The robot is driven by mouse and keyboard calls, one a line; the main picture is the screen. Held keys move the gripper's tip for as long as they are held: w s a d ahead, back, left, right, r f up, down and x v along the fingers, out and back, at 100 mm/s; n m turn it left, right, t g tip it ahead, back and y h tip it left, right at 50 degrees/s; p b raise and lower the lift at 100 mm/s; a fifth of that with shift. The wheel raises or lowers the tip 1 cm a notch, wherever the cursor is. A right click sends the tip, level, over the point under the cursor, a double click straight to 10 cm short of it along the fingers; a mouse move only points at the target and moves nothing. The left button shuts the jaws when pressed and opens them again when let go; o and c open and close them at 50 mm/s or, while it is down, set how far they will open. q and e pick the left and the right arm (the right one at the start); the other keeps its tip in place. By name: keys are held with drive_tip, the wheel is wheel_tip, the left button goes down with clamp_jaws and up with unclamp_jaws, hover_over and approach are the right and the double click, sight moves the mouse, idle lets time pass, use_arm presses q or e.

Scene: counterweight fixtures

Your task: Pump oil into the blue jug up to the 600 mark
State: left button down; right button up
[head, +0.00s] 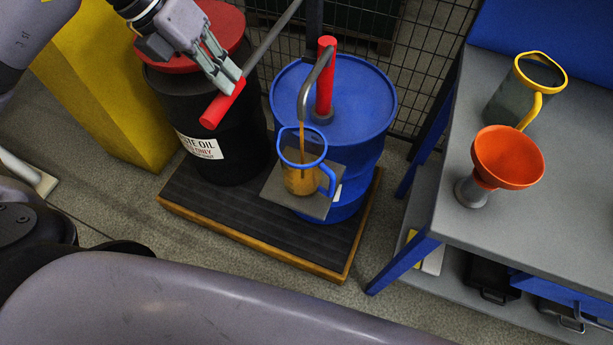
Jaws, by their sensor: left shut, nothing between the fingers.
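The blue-rimmed clear jug (327,176) stands upright on a grey plate (283,197) in front of the blue drum (362,98). Amber oil fills the lower part of the jug, and a thin stream falls into it from the curved spout (306,92). I cannot read the marks on the jug. The red pump (326,75) rises from the drum top. Its grey lever (271,42) slopes down left to a red grip (219,107). My left gripper (232,83) is shut and empty, its fingertips at the upper end of the grip; I cannot tell whether they touch. My right gripper is out of view.
A black waste oil drum (172,105) with a red lid stands left of the blue drum. Both stand on a wood-edged dark platform (250,225). The grey bench (480,235) at right holds an orange funnel (508,158) and a yellow-rimmed jug (510,90). A wire fence closes off the back.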

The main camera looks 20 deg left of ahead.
use_arm(q)
wheel_tip(320, 180, down, 2)
drive_tip(key=shift+f+b, duration=0.1)
drive_tip(key=shift+b, duration=0.4)
drive_tip(key=shift+r+p, duration=0.4)
wheel_tip(320, 180, up, 13)
drive_tip(key=p, duration=1.1)
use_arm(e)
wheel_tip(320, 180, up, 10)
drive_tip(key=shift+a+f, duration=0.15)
use_arm(q)
drive_tip(key=shift+f, duration=0.15)
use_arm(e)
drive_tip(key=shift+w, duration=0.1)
use_arm(q)
wheel_tip(320, 180, down, 13)
drive_tip(key=b, duration=1.2)
drive_tip(key=shift+f, duration=0.1)
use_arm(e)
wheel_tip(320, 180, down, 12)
use_arm(q)
wheel_tip(320, 180, up, 13)
drive_tip(key=p, duration=1.1)
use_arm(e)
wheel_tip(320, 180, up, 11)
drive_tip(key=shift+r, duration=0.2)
use_arm(q)
drive_tip(key=shift+w, duration=0.1)
